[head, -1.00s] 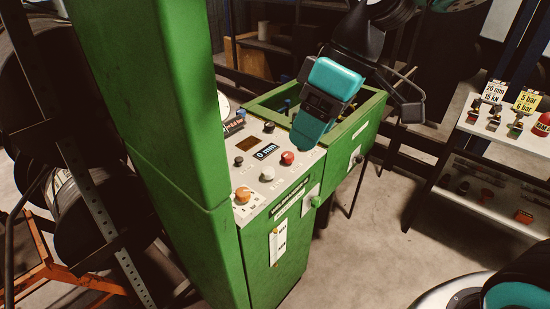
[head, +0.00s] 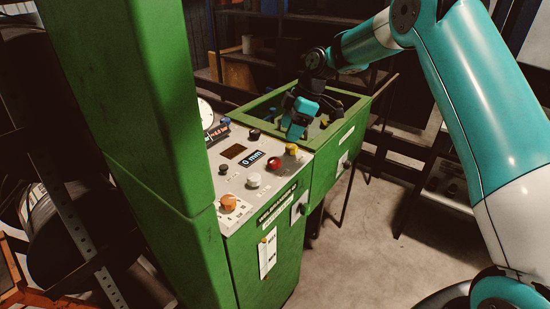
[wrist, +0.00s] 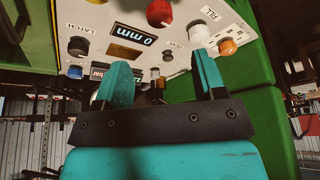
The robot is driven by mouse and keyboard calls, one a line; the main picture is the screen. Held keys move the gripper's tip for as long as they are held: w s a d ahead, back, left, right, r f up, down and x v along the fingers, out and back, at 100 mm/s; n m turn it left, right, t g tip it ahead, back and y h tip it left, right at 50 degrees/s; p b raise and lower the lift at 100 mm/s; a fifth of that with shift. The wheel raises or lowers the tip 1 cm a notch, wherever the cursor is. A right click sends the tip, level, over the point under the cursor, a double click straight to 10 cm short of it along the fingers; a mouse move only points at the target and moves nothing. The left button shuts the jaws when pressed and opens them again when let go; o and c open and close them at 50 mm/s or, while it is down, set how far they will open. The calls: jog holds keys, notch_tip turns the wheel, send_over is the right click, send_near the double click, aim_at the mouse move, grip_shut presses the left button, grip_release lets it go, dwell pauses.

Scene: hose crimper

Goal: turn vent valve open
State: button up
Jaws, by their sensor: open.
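The green machine's pale control panel (head: 238,185) carries several knobs. I cannot read a vent label on any of them. In the head view there are a yellow knob (head: 292,149), a red one (head: 273,163), a white one (head: 254,180), an orange one (head: 228,203) and black ones (head: 254,134) (head: 223,169). My gripper (head: 294,132) hangs over the panel's far right edge, near the yellow knob. In the wrist view its fingers (wrist: 163,78) are apart and empty, with the panel face beyond them. A small metal fitting (wrist: 155,73) shows between the fingertips.
A display (head: 251,158) reads 0 mm. A round gauge (head: 205,112) is partly hidden by the tall green column (head: 150,110) at left. A green open-topped bin (head: 340,135) adjoins the panel. Bare floor (head: 345,215) lies to the right, and my arm crosses that side.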

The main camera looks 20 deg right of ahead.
aim_at(274, 160)
jog(key=p+x, duration=0.2)
jog(key=x, duration=0.9)
jog(key=c, duration=0.9)
